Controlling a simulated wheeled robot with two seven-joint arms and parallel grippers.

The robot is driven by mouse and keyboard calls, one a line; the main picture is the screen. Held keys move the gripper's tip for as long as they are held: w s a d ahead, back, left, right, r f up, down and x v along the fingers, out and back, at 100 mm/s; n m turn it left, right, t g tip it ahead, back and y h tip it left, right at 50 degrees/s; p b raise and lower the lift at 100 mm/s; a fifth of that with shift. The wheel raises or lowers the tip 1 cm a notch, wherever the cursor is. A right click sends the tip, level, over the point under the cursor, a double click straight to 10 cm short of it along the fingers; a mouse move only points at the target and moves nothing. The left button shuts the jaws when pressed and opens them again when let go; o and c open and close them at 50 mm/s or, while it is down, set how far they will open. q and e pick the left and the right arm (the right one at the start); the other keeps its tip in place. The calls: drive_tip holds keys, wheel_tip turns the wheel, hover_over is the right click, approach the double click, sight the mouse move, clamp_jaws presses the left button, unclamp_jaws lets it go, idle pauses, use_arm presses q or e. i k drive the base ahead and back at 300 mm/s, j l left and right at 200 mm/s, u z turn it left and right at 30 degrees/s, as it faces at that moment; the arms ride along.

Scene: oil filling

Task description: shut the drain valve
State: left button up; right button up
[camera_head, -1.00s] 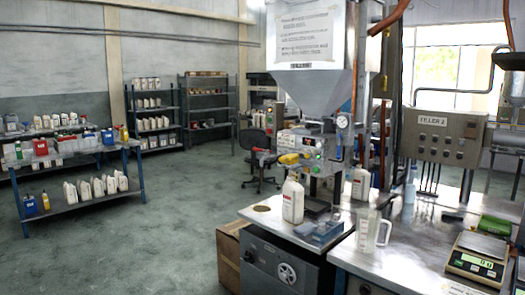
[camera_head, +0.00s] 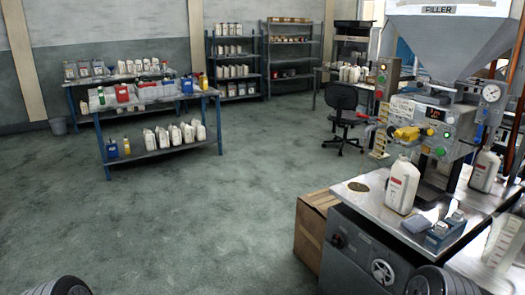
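The oil filler (camera_head: 435,122) stands at the right, with a steel hopper above a control panel. I cannot tell which of these is the drain valve, or whether any is open or shut. Neither gripper shows; only dark rounded parts, probably mine, show at the bottom edge.
A white jug (camera_head: 402,186) and a blue-grey block (camera_head: 440,232) stand on the steel bench (camera_head: 380,200). A cardboard box (camera_head: 312,228) sits against the cabinet's left side. An office chair (camera_head: 343,115) and a blue-legged table (camera_head: 160,153) are farther back. The floor at left is open.

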sight(376, 119)
drive_tip(key=i+j, duration=0.1)
drive_tip(key=i, duration=0.7)
drive_tip(key=i+j, duration=0.15)
drive_tip(key=i, duration=0.6)
drive_tip(key=i+j+z, duration=0.1)
drive_tip(key=i+z, duration=0.35)
drive_tip(key=i+j+z, duration=0.2)
drive_tip(key=z, duration=0.2)
drive_tip(key=i+j+z, duration=0.3)
drive_tip(key=z, duration=0.15)
drive_tip(key=i+j+z, duration=0.2)
drive_tip(key=j+z, duration=0.2)
drive_tip(key=i+j+z, duration=0.15)
drive_tip(key=j+z, duration=0.7)
drive_tip(key=j, duration=0.15)
drive_tip(key=i, duration=0.05)
